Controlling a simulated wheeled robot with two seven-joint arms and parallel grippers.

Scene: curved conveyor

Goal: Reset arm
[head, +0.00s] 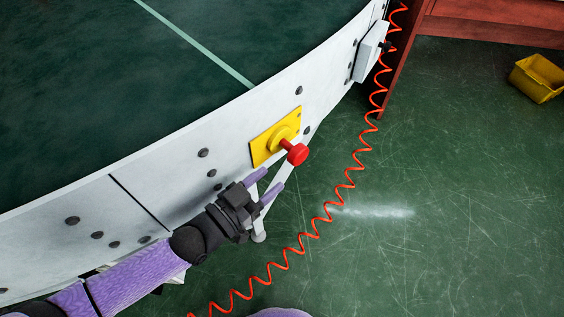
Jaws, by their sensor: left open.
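My left gripper (268,184) is open and empty. My left arm comes in from the lower left along the conveyor wall. My right gripper does not show.
A coiled orange cable (345,186) hangs and runs beside the conveyor, right of my gripper. A grey box (370,52) sits on the wall farther up. A red bench (480,22) and a yellow bin (538,78) stand at upper right. The green floor (460,190) is clear.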

